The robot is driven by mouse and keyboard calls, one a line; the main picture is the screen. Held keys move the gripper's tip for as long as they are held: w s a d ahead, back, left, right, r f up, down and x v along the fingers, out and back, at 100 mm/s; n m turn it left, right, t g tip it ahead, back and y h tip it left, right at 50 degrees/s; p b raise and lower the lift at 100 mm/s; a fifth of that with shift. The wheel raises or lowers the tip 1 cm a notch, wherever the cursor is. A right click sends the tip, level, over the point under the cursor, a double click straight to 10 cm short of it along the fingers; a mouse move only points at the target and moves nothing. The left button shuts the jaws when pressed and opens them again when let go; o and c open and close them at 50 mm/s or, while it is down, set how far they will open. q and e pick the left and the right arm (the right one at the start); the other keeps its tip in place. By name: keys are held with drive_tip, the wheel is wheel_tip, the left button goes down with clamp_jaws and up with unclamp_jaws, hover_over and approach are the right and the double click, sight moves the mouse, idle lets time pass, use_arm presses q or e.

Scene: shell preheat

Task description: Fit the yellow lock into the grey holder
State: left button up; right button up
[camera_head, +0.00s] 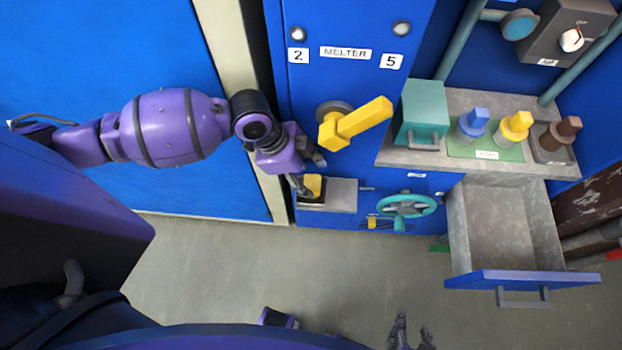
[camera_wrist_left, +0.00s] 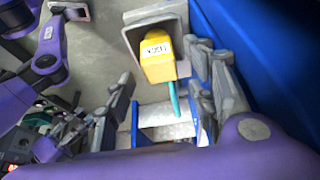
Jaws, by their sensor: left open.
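The yellow lock (camera_head: 314,184) stands in the grey holder (camera_head: 343,196), a small box low on the blue cabinet front. In the left wrist view the lock (camera_wrist_left: 158,62), with a white label, sits in the holder's dark opening, and the holder's grey rim (camera_wrist_left: 132,16) shows around it. How deep the lock sits I cannot tell. My left gripper (camera_head: 309,172) is open right by the lock; in the left wrist view its fingers (camera_wrist_left: 165,85) are spread wide, with nothing held. My right gripper (camera_head: 411,334) is at the bottom edge, fingers apart and empty, away from the holder.
A large yellow handle (camera_head: 358,122) juts out above the holder. A teal handwheel (camera_head: 405,205) is just to its right. An open drawer (camera_head: 505,230) sticks out further right. A shelf (camera_head: 470,165) carries a teal box and several coloured pegs. The floor in front is clear.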

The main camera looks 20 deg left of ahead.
use_arm(q)
drive_tip(key=v, duration=0.8)
drive_tip(key=shift+a+r+p, duration=0.15)
drive_tip(key=shift+r+p, duration=0.15)
drive_tip(key=shift+r, duration=0.05)
drive_tip(key=shift+s, duration=0.1)
